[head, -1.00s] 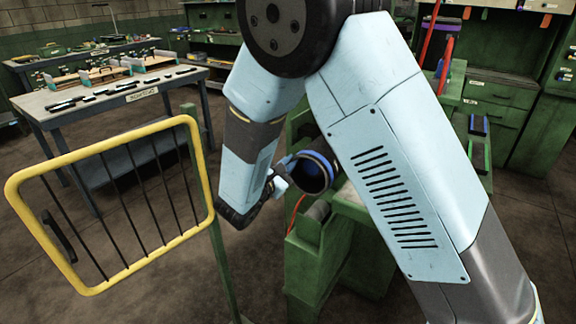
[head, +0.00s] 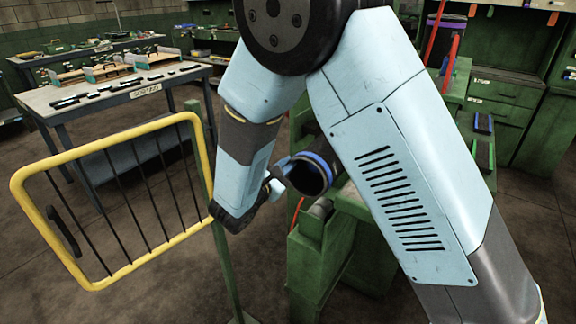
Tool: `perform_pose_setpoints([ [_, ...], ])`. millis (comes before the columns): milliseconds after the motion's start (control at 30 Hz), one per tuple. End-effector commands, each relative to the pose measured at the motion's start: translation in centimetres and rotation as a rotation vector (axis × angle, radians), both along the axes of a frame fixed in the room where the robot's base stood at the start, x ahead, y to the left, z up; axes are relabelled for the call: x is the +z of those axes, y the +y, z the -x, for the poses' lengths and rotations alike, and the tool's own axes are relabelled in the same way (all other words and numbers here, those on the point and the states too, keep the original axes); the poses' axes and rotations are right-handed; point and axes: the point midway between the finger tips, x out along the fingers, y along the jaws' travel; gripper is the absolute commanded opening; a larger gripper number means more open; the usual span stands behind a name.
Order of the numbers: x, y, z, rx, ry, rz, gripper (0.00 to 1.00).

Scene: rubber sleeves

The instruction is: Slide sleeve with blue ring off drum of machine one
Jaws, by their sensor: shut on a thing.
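The sleeve with the blue ring (head: 326,166) is a dark tube with its open end turned toward me, and the blue ring runs around that end. My gripper (head: 282,178) is at the left side of this end, shut on the sleeve; its fingertips are small and partly hidden. The green machine (head: 330,250) stands below and behind the sleeve. My own arm covers much of the machine, so I cannot see the drum or how much of it is inside the sleeve.
A yellow-framed barred guard (head: 110,205) stands open on a green post (head: 222,262) left of my gripper. A table (head: 110,92) with tools is at the back left. Green cabinets (head: 505,110) stand at the back right.

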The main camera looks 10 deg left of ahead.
Motion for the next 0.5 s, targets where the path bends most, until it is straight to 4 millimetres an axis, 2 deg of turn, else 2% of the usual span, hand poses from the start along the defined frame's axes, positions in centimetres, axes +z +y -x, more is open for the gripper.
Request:
perform_pose_setpoints([
  [367,-0.05,0.14,0.45,0.0,0.002,0.0,0.0],
  [400,-0.05,0.14,0.45,0.0,0.002,0.0,0.12],
  [500,-0.05,0.15,0.44,0.0,0.002,0.0,0.22],
])
